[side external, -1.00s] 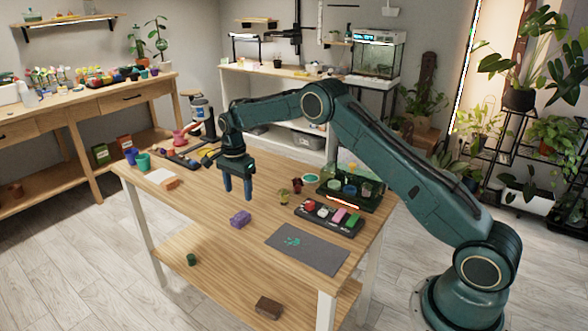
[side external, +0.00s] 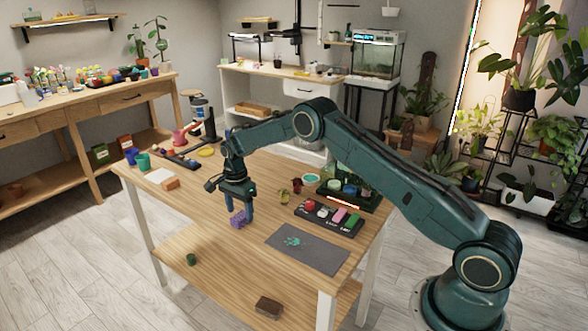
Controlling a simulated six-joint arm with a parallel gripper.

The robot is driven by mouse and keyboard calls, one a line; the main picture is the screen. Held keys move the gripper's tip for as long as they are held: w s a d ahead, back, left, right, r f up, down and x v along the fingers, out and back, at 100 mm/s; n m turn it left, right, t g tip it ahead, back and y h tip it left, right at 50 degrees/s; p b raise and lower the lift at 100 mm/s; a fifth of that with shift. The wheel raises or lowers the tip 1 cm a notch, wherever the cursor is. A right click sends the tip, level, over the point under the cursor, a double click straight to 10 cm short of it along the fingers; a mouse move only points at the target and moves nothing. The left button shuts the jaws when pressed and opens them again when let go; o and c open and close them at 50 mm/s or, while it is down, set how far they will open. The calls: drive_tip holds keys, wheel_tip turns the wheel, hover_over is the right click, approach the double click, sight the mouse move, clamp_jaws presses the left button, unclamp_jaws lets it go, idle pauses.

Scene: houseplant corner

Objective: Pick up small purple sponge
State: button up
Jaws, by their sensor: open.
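The small purple sponge (side external: 238,221) lies on the wooden table top, left of the grey mat. My gripper (side external: 240,208) points down right at the sponge, with its blue fingers spread open. One finger is on the left of the sponge and the other on its right, and they partly cover it. I cannot tell from this view whether either finger touches the sponge.
A grey mat (side external: 308,254) with a green print lies to the right. A black tray (side external: 329,220) of coloured items stands behind it. The table front is clear.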

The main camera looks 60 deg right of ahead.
sight(240, 215)
drive_tip(key=shift+f, duration=0.75)
drive_tip(key=c, duration=1.1)
drive_tip(key=shift+o, duration=0.2)
drive_tip(key=shift+r, duration=0.2)
wheel_tip(240, 215, up, 20)
drive_tip(key=shift+f, duration=0.15)
